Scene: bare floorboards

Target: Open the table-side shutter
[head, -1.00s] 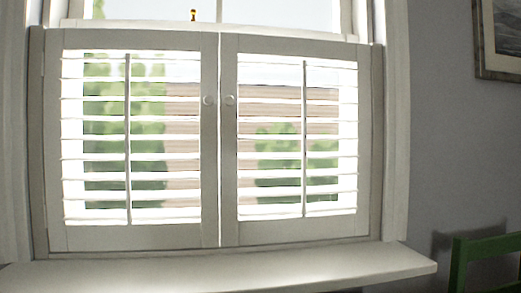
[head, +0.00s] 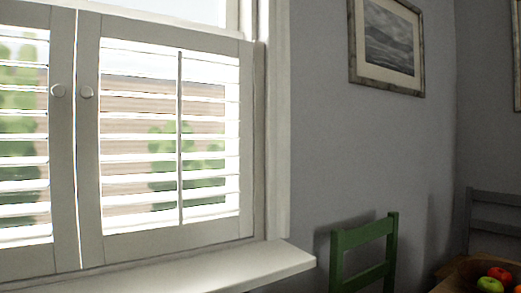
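The right shutter panel (head: 170,237), on the side nearer the table, is white with open louvres and a vertical tilt rod. It stands shut in the window frame. Part of a wooden table (head: 447,285) shows at the lower right. Neither of my grippers is in view.
A white sill (head: 230,268) juts out below the shutters. A green chair (head: 364,240) stands right of the sill, against the grey wall. A bowl (head: 466,274) with red and green fruit sits on the table. A grey chair (head: 497,197) is behind it. A framed picture (head: 387,45) hangs above.

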